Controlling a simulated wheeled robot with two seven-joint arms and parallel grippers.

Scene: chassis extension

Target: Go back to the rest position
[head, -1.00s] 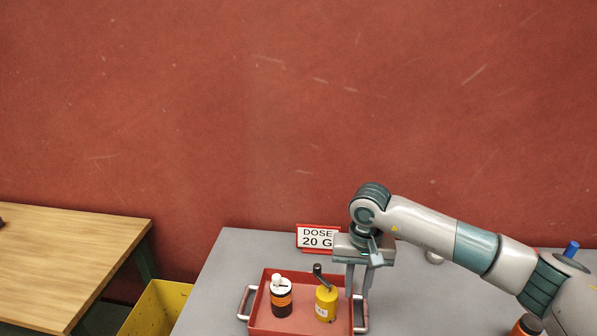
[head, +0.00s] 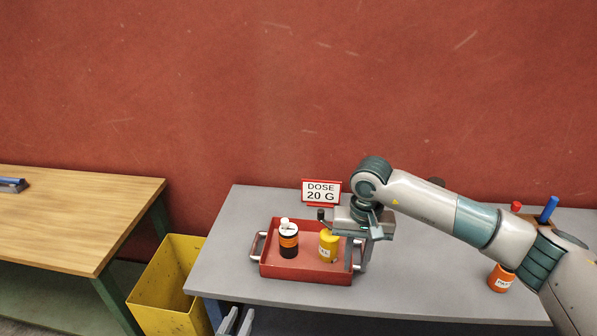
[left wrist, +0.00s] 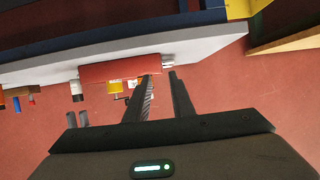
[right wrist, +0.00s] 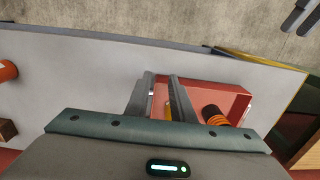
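My right gripper (head: 357,256) points down at the right end of the red tray (head: 305,271), by that end's handle. Its fingers are apart; whether they touch the tray or handle cannot be told. The gap also shows in the right wrist view (right wrist: 162,78). My left gripper (head: 237,320) is at the bottom edge of the head view, in front of the table, with its fingers apart and empty; they also show in the left wrist view (left wrist: 160,76). In the tray stand a black bottle with orange band and white top (head: 288,240) and a yellow jar with dark crank (head: 328,246).
The tray lies on a grey table (head: 225,255) with a "DOSE 20 G" sign (head: 321,192) behind it. An orange jar (head: 501,279) and blue object (head: 548,209) stand at the right. A yellow bin (head: 165,283) and wooden table (head: 80,220) are at the left.

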